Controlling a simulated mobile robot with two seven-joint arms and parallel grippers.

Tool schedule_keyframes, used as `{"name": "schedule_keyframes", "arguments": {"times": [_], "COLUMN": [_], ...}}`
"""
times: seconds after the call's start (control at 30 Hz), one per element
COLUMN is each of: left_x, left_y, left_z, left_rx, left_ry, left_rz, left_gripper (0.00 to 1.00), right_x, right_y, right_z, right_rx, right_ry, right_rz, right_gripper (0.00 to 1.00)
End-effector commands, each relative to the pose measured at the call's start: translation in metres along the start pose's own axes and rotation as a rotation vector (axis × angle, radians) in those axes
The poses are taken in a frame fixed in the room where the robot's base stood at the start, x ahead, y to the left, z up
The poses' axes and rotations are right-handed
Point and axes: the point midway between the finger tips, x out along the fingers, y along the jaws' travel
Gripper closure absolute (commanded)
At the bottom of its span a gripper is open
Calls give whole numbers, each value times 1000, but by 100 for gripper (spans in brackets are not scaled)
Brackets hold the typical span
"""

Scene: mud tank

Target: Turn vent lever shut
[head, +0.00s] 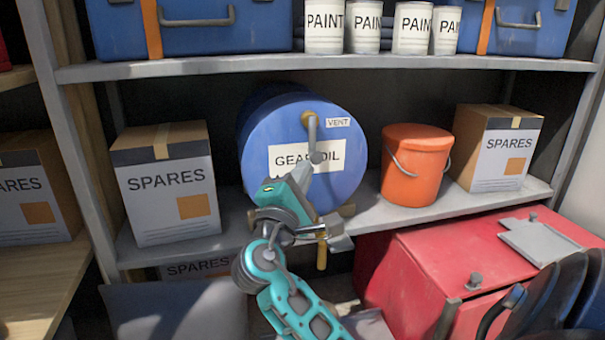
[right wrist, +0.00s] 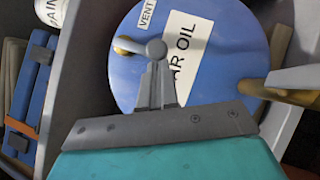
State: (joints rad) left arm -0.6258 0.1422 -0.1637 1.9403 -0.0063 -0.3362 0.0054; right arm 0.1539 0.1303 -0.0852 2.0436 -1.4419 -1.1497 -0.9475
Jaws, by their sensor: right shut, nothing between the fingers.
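The vent lever (head: 312,134) is on the upper front face of a blue gear oil drum (head: 348,185), beside a small VENT label. It has a brass hub and a grey arm hanging nearly straight down to a round knob. In the right wrist view the lever's knob (right wrist: 156,48) shows just beyond my fingertips. My right gripper (head: 306,168) is shut with nothing between its fingers. Its tips are close to the knob, in front of the drum face; I cannot tell whether they touch. My left gripper is not in view.
A brass tap (head: 322,252) sticks out low, below the drum. An orange bucket (head: 414,165) stands right of the drum, and SPARES boxes (head: 168,185) flank both. Paint cans (head: 324,28) are on the shelf above. A red chest (head: 430,265) is at lower right.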

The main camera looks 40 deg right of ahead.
Motion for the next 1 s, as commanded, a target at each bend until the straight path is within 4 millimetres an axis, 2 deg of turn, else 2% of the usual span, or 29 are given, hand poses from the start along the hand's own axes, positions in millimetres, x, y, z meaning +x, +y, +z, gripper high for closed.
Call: {"name": "schedule_keyframes", "arguments": {"times": [0.27,0.53,1.0], "left_x": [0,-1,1], "left_y": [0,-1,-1], "left_z": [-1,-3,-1], "left_rx": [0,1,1], "left_ry": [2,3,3], "left_rz": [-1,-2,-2], "left_gripper": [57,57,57], "right_x": [0,10,11], "right_y": [-1,-16,-19], "right_z": [0,14,12], "right_rx": [0,1,1], "right_ry": [0,-1,0], "right_rz": [-1,-2,-1], "right_gripper": [100,100,100]}}
